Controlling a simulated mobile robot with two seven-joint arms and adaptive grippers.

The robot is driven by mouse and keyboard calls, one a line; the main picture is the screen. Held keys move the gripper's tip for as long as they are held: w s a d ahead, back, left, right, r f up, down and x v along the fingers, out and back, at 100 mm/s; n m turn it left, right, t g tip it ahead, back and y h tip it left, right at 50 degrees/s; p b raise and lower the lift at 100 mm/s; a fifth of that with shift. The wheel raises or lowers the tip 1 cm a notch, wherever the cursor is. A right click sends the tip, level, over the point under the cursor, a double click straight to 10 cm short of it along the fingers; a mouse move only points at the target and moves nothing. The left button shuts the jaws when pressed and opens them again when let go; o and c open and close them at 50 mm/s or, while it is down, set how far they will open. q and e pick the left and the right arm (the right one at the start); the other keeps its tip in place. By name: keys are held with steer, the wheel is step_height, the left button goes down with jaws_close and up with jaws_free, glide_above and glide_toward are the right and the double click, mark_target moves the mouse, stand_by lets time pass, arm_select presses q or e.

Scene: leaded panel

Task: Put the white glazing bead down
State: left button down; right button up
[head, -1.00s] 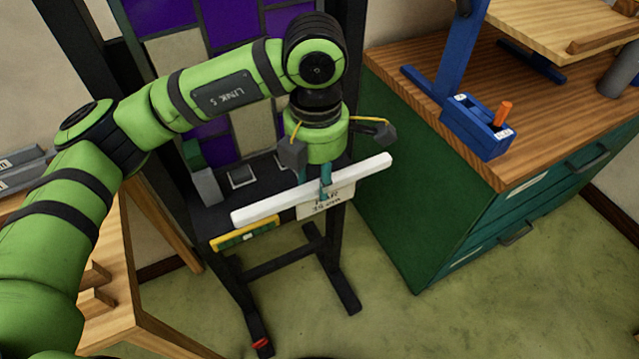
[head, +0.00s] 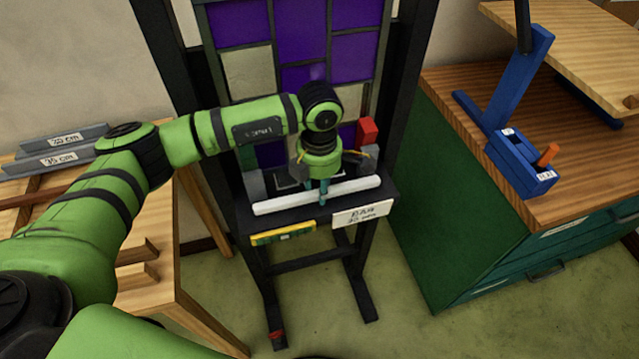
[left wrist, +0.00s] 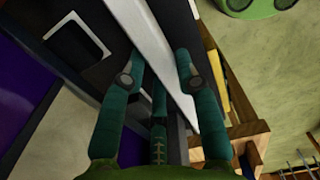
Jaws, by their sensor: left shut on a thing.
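The white glazing bead (head: 275,205) is a long pale bar lying roughly level across the front of the easel's dark ledge (head: 385,197). My left gripper (head: 323,196) points down from above and is shut on the bead near its middle. The leaded panel (head: 318,75) with purple and cream panes stands upright behind the ledge. My right gripper is not in view.
A red block (head: 367,131) and grey blocks stand at the ledge's back. A sign (head: 362,213) and a yellow-green level (head: 283,233) are at its front. A green cabinet (head: 420,190) with a blue tool (head: 520,160) stands right; a wooden table (head: 150,300) stands left.

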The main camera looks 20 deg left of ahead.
arm_select(q)
steer(key=shift+f, duration=0.5)
steer(key=shift+f, duration=0.1)
steer(key=c, duration=1.3)
jaws_free()
steer(key=shift+f, duration=0.1)
steer(key=o, duration=0.4)
